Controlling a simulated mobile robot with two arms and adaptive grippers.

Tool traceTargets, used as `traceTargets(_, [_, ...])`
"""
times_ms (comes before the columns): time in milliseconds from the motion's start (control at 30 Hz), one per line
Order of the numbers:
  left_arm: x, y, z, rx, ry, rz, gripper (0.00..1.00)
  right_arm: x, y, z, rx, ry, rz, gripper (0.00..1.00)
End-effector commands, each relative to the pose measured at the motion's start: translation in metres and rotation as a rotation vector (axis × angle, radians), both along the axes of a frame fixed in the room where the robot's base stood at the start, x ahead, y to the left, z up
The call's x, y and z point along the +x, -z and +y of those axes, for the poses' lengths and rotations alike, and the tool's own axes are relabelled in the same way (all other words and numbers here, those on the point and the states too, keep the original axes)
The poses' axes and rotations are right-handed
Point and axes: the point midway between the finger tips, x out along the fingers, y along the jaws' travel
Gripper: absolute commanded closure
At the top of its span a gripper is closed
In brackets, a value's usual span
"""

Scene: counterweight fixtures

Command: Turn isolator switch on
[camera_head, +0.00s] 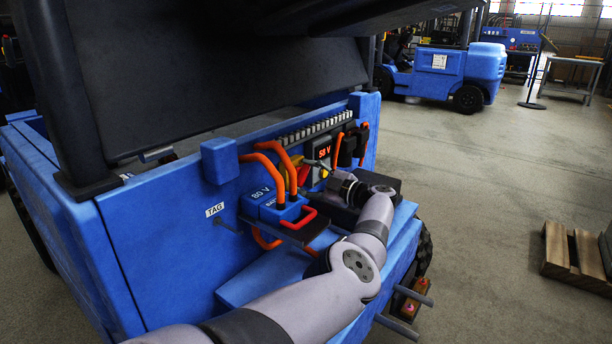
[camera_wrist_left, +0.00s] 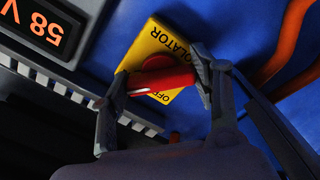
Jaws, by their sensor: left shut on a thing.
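The isolator switch is a red rotary knob (camera_wrist_left: 165,74) on a yellow plate (camera_wrist_left: 151,40) lettered "ISOLATOR", with a partly covered "OFF" label by the knob. A white mark shows on the knob's left end. In the left wrist view, my left gripper (camera_wrist_left: 158,88) has one finger on each side of the knob and is shut on it. My right gripper is not in view.
A display reading "58 V" (camera_head: 323,152) is just above the switch. Orange cables (camera_head: 272,170) and a blue "80 V" connector (camera_head: 277,208) are close to its left. A dark box (camera_head: 378,182) is to the right. Open floor (camera_head: 480,190) lies right of the truck.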

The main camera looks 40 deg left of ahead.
Motion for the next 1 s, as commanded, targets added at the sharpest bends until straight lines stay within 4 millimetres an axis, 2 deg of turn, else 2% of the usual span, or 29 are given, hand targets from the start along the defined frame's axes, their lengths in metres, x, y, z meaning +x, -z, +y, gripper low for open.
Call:
traceTargets(300, [0.0002,0.0006,-0.0005,-0.01,0.001,0.09,0.72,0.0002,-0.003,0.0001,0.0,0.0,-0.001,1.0])
traceTargets(767, [0.0003,0.001,-0.0006,-0.012,0.002,0.102,0.72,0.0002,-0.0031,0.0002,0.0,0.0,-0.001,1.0])
traceTargets(800, [0.0003,0.001,-0.0006,-0.012,0.002,0.102,0.41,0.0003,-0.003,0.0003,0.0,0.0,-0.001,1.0])
traceTargets(1000, [0.0001,0.0007,-0.0004,-0.011,0.001,0.1,0.28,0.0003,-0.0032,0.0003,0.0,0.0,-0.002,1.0])
